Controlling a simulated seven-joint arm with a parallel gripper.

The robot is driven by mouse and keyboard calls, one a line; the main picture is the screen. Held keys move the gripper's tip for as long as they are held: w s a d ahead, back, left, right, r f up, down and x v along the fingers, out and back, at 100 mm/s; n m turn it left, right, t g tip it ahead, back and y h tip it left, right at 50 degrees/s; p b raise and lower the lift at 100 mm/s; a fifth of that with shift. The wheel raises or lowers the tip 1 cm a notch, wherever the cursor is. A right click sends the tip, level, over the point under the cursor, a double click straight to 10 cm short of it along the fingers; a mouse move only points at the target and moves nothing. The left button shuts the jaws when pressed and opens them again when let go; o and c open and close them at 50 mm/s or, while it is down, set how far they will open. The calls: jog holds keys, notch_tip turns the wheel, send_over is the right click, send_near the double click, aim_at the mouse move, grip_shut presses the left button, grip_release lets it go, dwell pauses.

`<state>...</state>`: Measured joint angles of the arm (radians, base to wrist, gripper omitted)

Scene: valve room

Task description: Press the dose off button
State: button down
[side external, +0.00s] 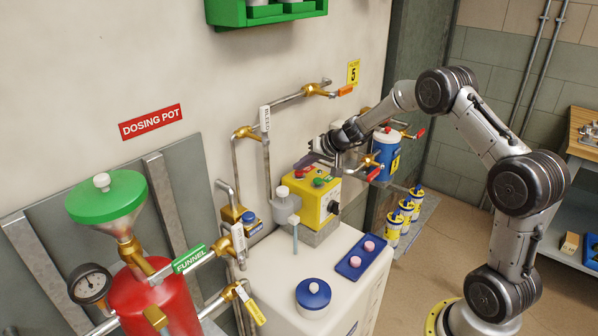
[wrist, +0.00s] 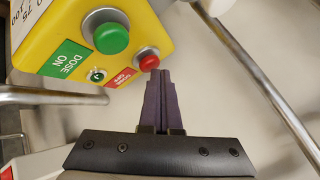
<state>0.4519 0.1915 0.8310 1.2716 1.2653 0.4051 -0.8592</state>
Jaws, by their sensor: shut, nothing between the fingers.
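The yellow control box (side external: 312,203) stands on the white cabinet against the wall. In the wrist view the yellow box (wrist: 150,38) shows a large green button (wrist: 112,36) by a green "DOSE ON" label (wrist: 64,60). A smaller red button (wrist: 148,60) sits beside a red "DOSE OFF" label (wrist: 122,76). My gripper (wrist: 161,72) is shut and empty, with its dark purple fingertips right beside the red button in the picture. I cannot tell whether they touch it. In the side view my gripper (side external: 312,160) is just above the box's top.
Pipes with brass valves run along the wall; one metal pipe (wrist: 262,75) passes right of my fingers. A blue container (side external: 385,155) stands behind the box. A blue tray (side external: 363,258) and a blue-lidded pot (side external: 313,293) sit on the cabinet top.

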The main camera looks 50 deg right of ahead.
aim_at(302, 173)
jog(key=shift+r, duration=0.65)
jog(key=shift+r, duration=2.5)
